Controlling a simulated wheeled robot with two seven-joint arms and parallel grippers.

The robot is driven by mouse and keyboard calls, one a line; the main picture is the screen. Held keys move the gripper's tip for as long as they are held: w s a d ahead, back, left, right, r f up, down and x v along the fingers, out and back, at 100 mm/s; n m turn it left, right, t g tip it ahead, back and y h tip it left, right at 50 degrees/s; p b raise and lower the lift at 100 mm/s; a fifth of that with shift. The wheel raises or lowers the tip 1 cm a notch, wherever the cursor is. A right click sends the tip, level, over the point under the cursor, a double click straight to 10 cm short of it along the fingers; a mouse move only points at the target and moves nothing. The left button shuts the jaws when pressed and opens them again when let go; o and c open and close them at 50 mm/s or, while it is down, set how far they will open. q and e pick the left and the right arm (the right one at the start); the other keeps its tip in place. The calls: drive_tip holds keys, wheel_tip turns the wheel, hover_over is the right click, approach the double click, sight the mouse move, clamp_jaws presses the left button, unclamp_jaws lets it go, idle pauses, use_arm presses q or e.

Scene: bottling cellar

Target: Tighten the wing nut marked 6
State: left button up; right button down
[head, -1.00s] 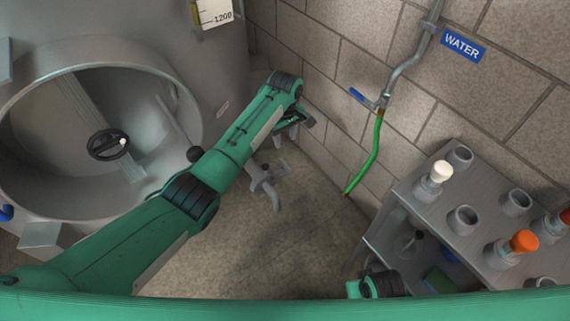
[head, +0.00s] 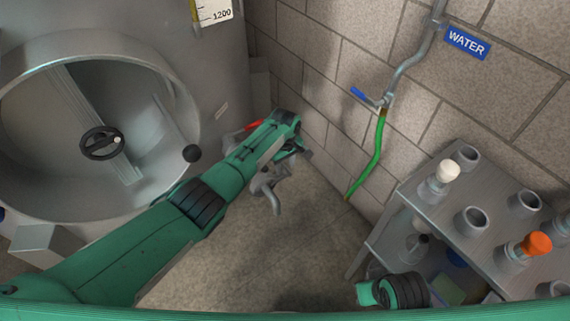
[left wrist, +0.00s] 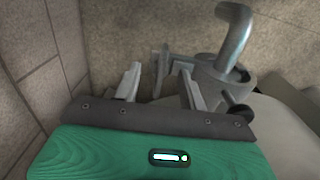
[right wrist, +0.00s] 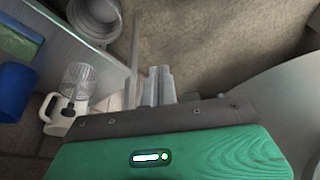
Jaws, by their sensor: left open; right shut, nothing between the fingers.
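I cannot make out a wing nut marked 6; no such number is readable in any view. My left gripper (head: 290,152) is by the wall side of the tank, next to a grey outlet pipe with a bent spout (head: 270,190). In the left wrist view the left gripper (left wrist: 161,85) is open. A small grey upright part (left wrist: 160,68) shows beyond and between its fingertips, apparently untouched; the bent spout (left wrist: 236,40) is to its right. My right gripper (right wrist: 158,82) is shut and empty, over the floor beside a rack in the right wrist view.
The steel tank has a round opening (head: 185,95) with a black handwheel (head: 102,142) inside. A red handle (head: 252,126) shows behind my left arm. A green hose (head: 368,165) hangs on the brick wall. A grey rack (head: 440,217) with stoppers stands right. Floor between is clear.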

use_arm(q)
clamp_jaws()
